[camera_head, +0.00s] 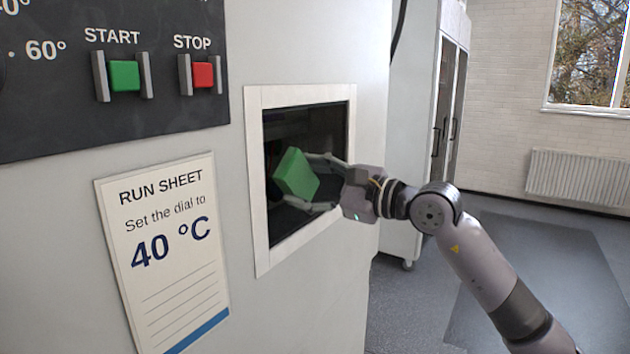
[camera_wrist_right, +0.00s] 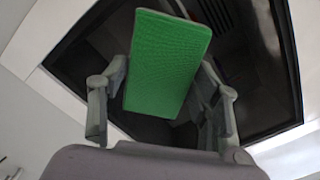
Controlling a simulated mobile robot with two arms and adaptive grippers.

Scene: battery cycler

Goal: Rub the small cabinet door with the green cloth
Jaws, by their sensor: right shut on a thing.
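The green cloth (camera_head: 296,176) is a flat green block-like pad, held tilted in my right gripper (camera_head: 318,182). The gripper's fingers are shut on it from both sides. In the right wrist view the cloth (camera_wrist_right: 168,62) stands out between the two fingers (camera_wrist_right: 160,105). The small cabinet door (camera_head: 335,128) is a dark glassy panel in a white frame. The cloth is in front of the panel; I cannot tell whether it touches it. The dark panel (camera_wrist_right: 262,85) also fills the area behind the cloth in the wrist view. My left gripper is not in view.
A white frame (camera_head: 255,200) surrounds the dark panel. Left of it are a green START button (camera_head: 125,76), a red STOP button (camera_head: 203,75) and a run sheet (camera_head: 168,270) reading 40 °C. A tall cabinet (camera_head: 447,90) stands behind. The floor (camera_head: 570,255) at right is clear.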

